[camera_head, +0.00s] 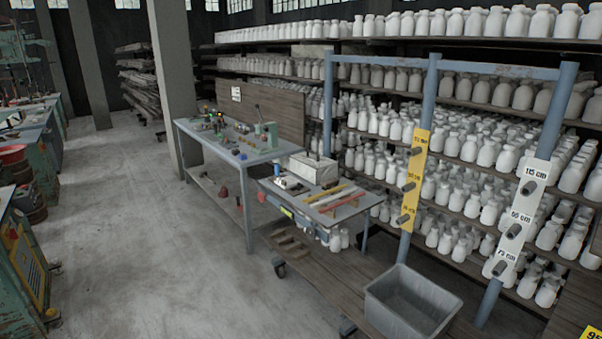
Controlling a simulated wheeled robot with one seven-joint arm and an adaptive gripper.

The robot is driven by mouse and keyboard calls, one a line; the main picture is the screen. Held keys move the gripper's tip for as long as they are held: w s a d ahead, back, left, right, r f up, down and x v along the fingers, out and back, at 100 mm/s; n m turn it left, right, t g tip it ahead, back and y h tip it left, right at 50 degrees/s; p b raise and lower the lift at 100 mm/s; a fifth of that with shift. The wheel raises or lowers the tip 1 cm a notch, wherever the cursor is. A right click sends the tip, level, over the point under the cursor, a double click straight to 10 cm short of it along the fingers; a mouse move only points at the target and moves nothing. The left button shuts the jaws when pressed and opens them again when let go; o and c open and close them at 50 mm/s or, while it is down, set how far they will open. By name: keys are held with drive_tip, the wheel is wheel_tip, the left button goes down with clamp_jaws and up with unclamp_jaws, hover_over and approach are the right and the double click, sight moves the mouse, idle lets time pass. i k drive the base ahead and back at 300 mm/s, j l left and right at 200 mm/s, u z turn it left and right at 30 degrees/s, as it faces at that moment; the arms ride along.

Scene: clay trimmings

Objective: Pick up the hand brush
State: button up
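I cannot pick out the hand brush for certain; the small tools are too far away and too small to tell apart. A low cart (350,211) near the middle carries several long thin items, among them a red strip (327,194) and a yellow strip (342,201). A small dark and white item (289,183) lies at the cart's left end. A long workbench (228,156) behind it holds several small objects and a green hand press (270,134). My gripper is not in view.
A grey bin (412,307) stands on a low wooden platform (365,275) at front right. Blue posts (328,100) front shelves of white bottles (450,150). A concrete pillar (172,60) stands behind the bench. Green machines (25,255) line the left. Open concrete floor (135,220) lies between.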

sight(326, 184)
drive_tip(key=i+j+u, duration=0.3)
drive_tip(key=i+u, duration=0.15)
drive_tip(key=i, duration=0.45)
drive_tip(key=i+u, duration=0.45)
drive_tip(key=i, duration=0.5)
drive_tip(key=i+z, duration=0.2)
drive_tip(key=i, duration=0.35)
drive_tip(key=i+z, duration=0.15)
drive_tip(key=i, duration=0.35)
drive_tip(key=i+j+z, duration=0.2)
drive_tip(key=i, duration=0.35)
drive_tip(key=i+l+z, duration=0.1)
drive_tip(key=i+z, duration=0.8)
drive_tip(key=i+j+z, duration=0.25)
drive_tip(key=i+z, duration=0.15)
